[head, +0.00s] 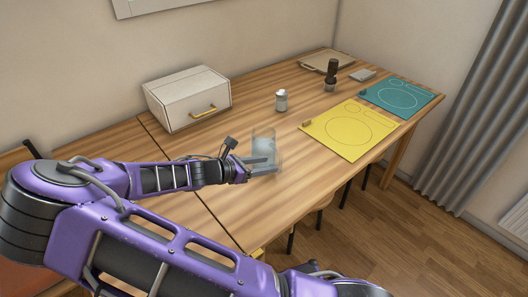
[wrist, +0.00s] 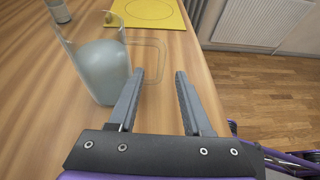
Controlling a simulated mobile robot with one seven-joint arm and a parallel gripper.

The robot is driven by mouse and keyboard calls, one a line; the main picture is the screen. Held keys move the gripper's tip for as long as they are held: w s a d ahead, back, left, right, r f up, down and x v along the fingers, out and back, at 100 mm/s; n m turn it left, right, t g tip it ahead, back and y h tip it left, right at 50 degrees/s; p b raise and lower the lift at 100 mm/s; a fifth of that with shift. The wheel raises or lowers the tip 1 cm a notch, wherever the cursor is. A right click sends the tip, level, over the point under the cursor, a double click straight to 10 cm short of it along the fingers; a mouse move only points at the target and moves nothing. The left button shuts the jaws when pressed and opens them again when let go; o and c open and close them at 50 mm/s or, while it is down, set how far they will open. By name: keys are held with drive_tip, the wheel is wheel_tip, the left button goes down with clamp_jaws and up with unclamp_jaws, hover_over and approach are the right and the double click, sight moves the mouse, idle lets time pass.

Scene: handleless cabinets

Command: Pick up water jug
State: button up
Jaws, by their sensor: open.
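The water jug (head: 264,143) is clear, with pale blue-grey water in it, and stands upright on the wooden table. In the wrist view the jug (wrist: 100,72) is at the left, and its clear, faint handle (wrist: 163,60) reaches to the right. My gripper (head: 272,164) is low over the table beside the jug. In the wrist view my gripper (wrist: 160,74) is open, with the left finger close to the jug's body. The handle's outer edge shows between the fingertips; I cannot tell whether it is between them in depth.
A yellow mat (head: 350,130) and a teal mat (head: 398,95) lie to the right. A white-lidded jar (head: 281,101), a dark-topped grinder (head: 331,75) and a beige box (head: 187,98) stand farther back. The table's front edge is close to my gripper.

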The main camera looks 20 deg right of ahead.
sight(280, 172)
drive_tip(key=b+x, duration=0.1)
drive_tip(key=x, duration=0.5)
drive_tip(key=shift+d+f, duration=0.15)
drive_tip(key=shift+d, duration=0.1)
clamp_jaws()
idle(1.2)
